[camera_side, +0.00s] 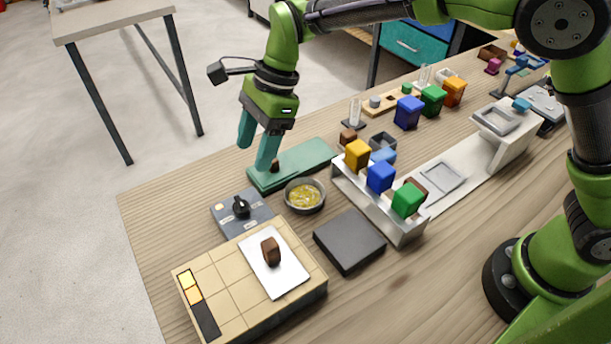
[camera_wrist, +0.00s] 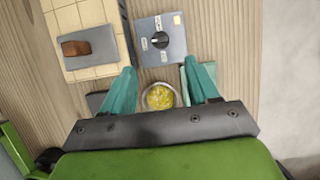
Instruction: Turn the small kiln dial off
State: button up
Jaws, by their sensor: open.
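The small kiln dial is a black knob (camera_side: 241,207) on a grey-blue panel (camera_side: 262,214) with small pale labels, left of the bowl in the side view. In the wrist view the knob (camera_wrist: 160,40) sits mid-panel, ahead of my fingertips. My gripper (camera_side: 256,155) is open, its teal fingers pointing down above the table near the green block, behind and right of the panel. In the wrist view my gripper (camera_wrist: 166,78) spreads either side of the metal bowl, with nothing between the fingers touching the knob. The knob's exact pointer setting is too small to read.
A tiled kiln block (camera_side: 225,262) with a white sheet, brown piece and lit yellow squares stands in front of the panel. A bowl of yellow bits (camera_side: 305,195), a teal-green block (camera_side: 300,160) and a dark slab (camera_side: 349,241) stand close by. A rack of coloured cubes (camera_side: 390,212) is right.

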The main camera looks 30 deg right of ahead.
aim_at(240, 200)
jog(key=x, duration=1)
jog(key=shift+a+f, duration=0.2)
jog(key=shift+f, duration=0.1)
jog(key=c, duration=1)
jog(key=shift+c, duration=0.2)
